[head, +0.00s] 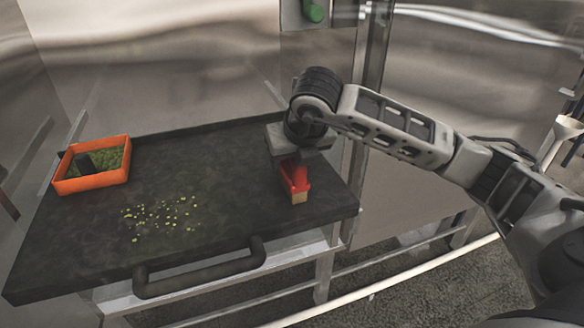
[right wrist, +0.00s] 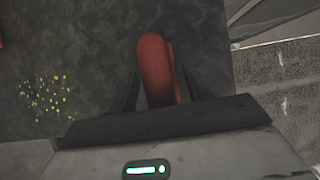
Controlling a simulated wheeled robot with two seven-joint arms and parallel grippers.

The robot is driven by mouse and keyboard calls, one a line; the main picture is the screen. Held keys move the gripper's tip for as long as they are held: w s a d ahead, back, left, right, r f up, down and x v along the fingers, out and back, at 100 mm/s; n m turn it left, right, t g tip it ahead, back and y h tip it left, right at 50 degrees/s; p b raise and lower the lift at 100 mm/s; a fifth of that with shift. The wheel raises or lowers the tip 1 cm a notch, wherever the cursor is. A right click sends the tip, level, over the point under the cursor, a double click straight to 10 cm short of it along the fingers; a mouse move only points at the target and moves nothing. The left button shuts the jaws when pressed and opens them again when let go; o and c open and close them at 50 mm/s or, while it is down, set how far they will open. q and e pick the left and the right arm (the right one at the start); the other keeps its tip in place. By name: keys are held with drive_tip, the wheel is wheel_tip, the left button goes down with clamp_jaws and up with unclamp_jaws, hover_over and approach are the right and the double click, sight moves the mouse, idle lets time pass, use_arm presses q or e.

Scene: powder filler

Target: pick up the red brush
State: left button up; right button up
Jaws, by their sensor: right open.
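In the right wrist view the brush's red handle (right wrist: 156,68) shows between the two dark fingers. My right gripper (head: 290,162) is open, directly above and around the upper end of the brush. In the right wrist view my right gripper (right wrist: 158,92) has a finger on either side of the handle; its lower part is hidden by the gripper body. My left gripper is not in view.
The dark tray (head: 90,225) has a front handle (head: 200,268). Yellow-green granules (head: 165,213) lie scattered mid-tray. An orange bin (head: 95,184) holding green granules and a dark object stands at the left. A metal wall rises behind; a green button (head: 313,11) is above.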

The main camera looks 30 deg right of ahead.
drive_tip(key=c, duration=0.9)
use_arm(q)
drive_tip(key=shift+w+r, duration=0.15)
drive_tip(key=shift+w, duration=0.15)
use_arm(e)
drive_tip(key=shift+o, duration=0.2)
drive_tip(key=shift+r, duration=0.1)
drive_tip(key=shift+r, duration=0.45)
wheel_tip(320, 180, up, 3)
drive_tip(key=shift+s+a+f, duration=0.1)
drive_tip(key=shift+f, duration=0.05)
use_arm(q)
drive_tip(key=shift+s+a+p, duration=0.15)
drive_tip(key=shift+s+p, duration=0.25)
drive_tip(key=shift+p, duration=0.1)
use_arm(e)
drive_tip(key=s+a+r, duration=0.6)
drive_tip(key=s+r, duration=0.3)
drive_tip(key=s, duration=0.3)
drive_tip(key=shift+a+r, duration=0.15)
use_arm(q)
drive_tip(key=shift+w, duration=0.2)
use_arm(e)
drive_tip(key=shift+s, duration=0.1)
